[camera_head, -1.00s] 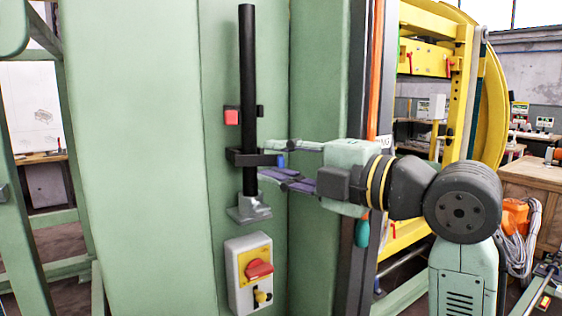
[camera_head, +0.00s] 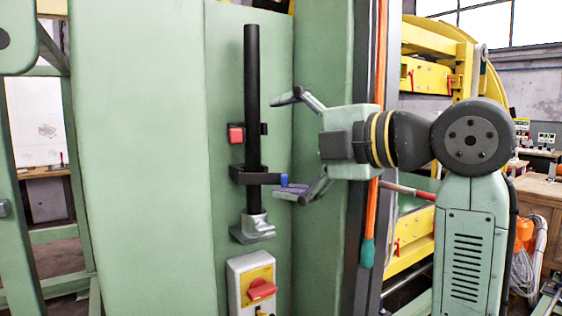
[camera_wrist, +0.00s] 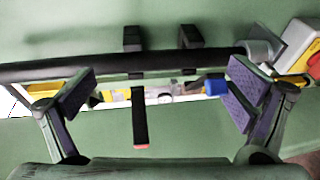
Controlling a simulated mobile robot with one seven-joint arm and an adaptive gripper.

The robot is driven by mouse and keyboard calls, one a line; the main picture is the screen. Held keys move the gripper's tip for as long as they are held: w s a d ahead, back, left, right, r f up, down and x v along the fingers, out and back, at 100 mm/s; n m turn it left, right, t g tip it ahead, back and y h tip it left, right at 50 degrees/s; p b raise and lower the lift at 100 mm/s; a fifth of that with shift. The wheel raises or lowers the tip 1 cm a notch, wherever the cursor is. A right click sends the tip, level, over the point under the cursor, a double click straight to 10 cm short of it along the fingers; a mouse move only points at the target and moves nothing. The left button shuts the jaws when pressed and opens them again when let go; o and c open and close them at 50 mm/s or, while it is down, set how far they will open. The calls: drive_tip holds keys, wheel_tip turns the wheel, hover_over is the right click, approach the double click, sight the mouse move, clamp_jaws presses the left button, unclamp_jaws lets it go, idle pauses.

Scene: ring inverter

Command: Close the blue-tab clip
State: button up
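The blue tab (camera_head: 283,180) is at the end of the lower clip's black bar (camera_head: 262,178), which runs past the front of the black upright pole (camera_head: 252,110) and points right, toward my gripper. My gripper (camera_head: 292,145) is open wide and empty, its fingers one above the other. The lower finger is right beside the blue tab, partly overlapping it; I cannot tell if they touch. In the wrist view, the blue tab (camera_wrist: 215,85) is just left of the right finger's purple pad. Whether the clip is latched cannot be told.
Above is a clip with a red tab (camera_head: 236,133); its bar sticks out from the pole in the wrist view (camera_wrist: 140,120). A grey foot (camera_head: 253,228) holds the pole. Below is a switch box with a red knob (camera_head: 262,289). A green panel (camera_head: 150,150) stands behind.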

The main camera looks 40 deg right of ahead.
drive_tip(key=shift+t, duration=0.8)
wheel_tip(320, 180, up, 6)
drive_tip(key=shift+s+f, duration=0.1)
drive_tip(key=shift+s, duration=0.05)
wheel_tip(320, 180, down, 4)
drive_tip(key=shift+d+f+g, duration=0.15)
drive_tip(key=shift+f+g, duration=0.1)
drive_tip(key=shift+g, duration=0.75)
drive_tip(key=shift+s+d+f, duration=0.15)
drive_tip(key=shift+s, duration=0.7)
drive_tip(key=shift+s+d+f, duration=0.1)
drive_tip(key=shift+s, duration=0.7)
drive_tip(key=c, duration=0.5)
drive_tip(key=v, duration=0.2)
drive_tip(key=shift+s+r, duration=0.1)
drive_tip(key=shift+s, duration=0.25)
drive_tip(key=c, duration=0.5)
drive_tip(key=shift+o, duration=0.2)
drive_tip(key=a+f+v, duration=0.1)
drive_tip(key=v, duration=0.5)
drive_tip(key=shift+s+d+f+p, duration=0.3)
drive_tip(key=shift+s+f+p, duration=0.1)
drive_tip(key=shift+s+f, duration=0.05)
